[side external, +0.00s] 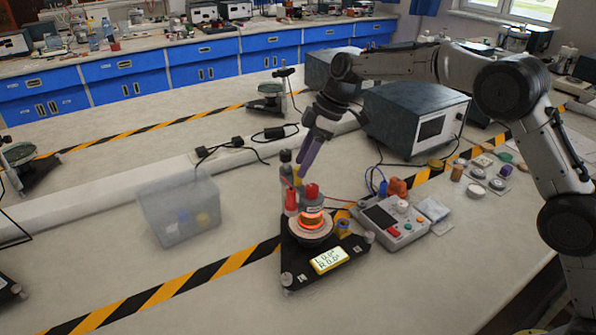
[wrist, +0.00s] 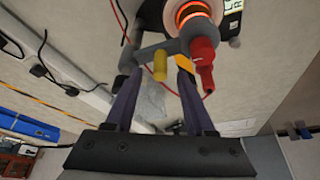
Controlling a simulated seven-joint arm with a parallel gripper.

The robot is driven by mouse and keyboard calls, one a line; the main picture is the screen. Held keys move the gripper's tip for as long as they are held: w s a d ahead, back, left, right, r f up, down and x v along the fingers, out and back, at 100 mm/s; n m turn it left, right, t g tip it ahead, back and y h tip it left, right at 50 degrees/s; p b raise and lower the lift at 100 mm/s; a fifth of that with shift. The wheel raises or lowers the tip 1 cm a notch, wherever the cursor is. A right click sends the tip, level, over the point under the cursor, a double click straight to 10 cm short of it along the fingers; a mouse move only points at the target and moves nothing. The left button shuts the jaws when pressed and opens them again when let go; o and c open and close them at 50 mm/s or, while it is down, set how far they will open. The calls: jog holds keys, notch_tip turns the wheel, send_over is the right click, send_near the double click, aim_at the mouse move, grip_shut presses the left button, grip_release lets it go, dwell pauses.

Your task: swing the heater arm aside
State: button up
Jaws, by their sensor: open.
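The heater's orange ring (side external: 312,221) glows over the round stage of a black triangular base (side external: 297,262). In the wrist view, the glowing ring (wrist: 192,13) is at the top, beside the grey heater arm (wrist: 152,52). A yellow knob (wrist: 160,66) hangs from the arm, and a red fitting (wrist: 203,62) sits to its right. My gripper (side external: 302,172) is above the rear of the base, its dark purple fingers pointing down. In the wrist view, my gripper (wrist: 155,78) is open, with one finger either side of the knob. I cannot tell whether they touch it.
A lit yellow display (side external: 329,260) is on the base. A control box (side external: 392,222) stands to the right, with cables near it. A large grey instrument (side external: 414,118) is behind. A clear box (side external: 180,210) stands left. Bench between box and base is clear.

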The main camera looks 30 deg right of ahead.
aim_at(298, 168)
jog(key=shift+x, duration=1.75)
grip_shut()
